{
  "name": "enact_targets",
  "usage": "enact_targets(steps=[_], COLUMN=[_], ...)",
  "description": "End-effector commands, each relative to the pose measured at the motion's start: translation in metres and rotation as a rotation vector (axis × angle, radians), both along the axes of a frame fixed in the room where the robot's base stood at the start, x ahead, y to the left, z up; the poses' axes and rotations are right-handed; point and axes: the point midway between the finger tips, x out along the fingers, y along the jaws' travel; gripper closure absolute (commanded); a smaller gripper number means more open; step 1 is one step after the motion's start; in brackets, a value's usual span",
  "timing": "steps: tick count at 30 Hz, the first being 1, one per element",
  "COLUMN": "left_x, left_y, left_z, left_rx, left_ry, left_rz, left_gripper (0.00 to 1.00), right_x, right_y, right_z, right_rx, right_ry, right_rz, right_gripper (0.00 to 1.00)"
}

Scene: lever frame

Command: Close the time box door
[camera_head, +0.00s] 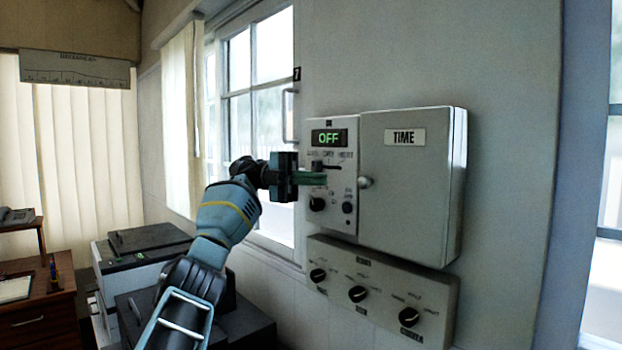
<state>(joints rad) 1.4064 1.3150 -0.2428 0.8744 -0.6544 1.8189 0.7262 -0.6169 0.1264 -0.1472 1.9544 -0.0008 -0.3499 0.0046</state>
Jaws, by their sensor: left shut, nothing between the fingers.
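The time box door (415,190) is a pale grey panel with a "TIME" label, on a wall-mounted box at centre right. It looks shut or nearly shut; I cannot tell whether a small gap is left. Its round knob (365,182) is near the door's left edge. My left gripper (322,178) is shut and empty, its fingers pointing right. It is in front of the control panel, left of the knob and apart from it in the picture. It hides part of the panel's left edge. My right gripper is out of view.
The control panel (347,210) left of the door has a green "OFF" display (329,137) and knobs. A lower panel (385,290) with three black knobs sits below. A window (255,70) is to the left. A printer (150,245) and wooden desk (40,315) stand at lower left.

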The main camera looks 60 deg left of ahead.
Motion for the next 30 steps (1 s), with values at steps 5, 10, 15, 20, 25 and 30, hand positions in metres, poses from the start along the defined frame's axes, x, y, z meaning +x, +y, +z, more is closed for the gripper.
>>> enact_targets(steps=[5, 10, 15, 20, 25, 30], left_x=[0.000, 0.001, 0.002, 0.002, 0.002, 0.002], left_y=[0.011, 0.017, 0.019, 0.019, 0.019, 0.019], left_z=[0.003, 0.003, 0.002, 0.001, 0.001, 0.001], left_rx=[-0.003, -0.002, -0.001, -0.001, 0.000, 0.000], left_ry=[-0.011, -0.007, -0.004, -0.001, -0.001, -0.001], left_rz=[0.002, -0.001, -0.004, -0.004, -0.004, -0.003], left_gripper=[1.00, 1.00, 1.00, 1.00, 1.00, 1.00], right_x=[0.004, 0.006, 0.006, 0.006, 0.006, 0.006], right_y=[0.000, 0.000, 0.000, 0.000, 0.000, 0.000], right_z=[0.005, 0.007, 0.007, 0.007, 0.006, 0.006], right_rx=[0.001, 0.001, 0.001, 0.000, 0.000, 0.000], right_ry=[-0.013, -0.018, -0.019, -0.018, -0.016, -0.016], right_rz=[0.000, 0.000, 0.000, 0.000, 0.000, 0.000], right_gripper=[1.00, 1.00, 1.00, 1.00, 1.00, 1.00])
